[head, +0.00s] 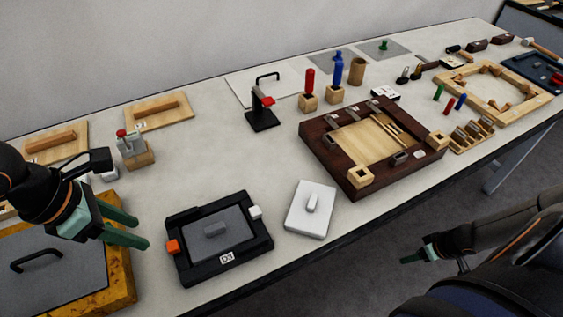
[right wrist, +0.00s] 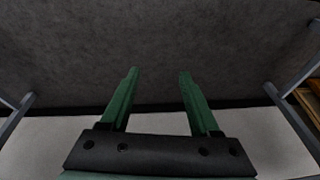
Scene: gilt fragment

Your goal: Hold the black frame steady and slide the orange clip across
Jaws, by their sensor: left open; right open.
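The black frame (head: 186,264) lies flat near the table's front edge in the head view, with a grey panel (head: 234,237) inside it. The orange clip (head: 173,246) sits on the frame's left side, and a white clip (head: 255,212) sits on its right side. My left gripper (head: 140,231) is open and empty, just left of the frame and apart from it. My right gripper (head: 408,259) is beyond the table's front edge, far right of the frame. It is open and empty in the right wrist view (right wrist: 157,75), over the grey floor.
A gilt-edged frame (head: 122,281) lies left of the black frame, under my left arm. A white block with a handle (head: 297,222) lies close on the right. A large dark wooden frame (head: 331,166) is further right.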

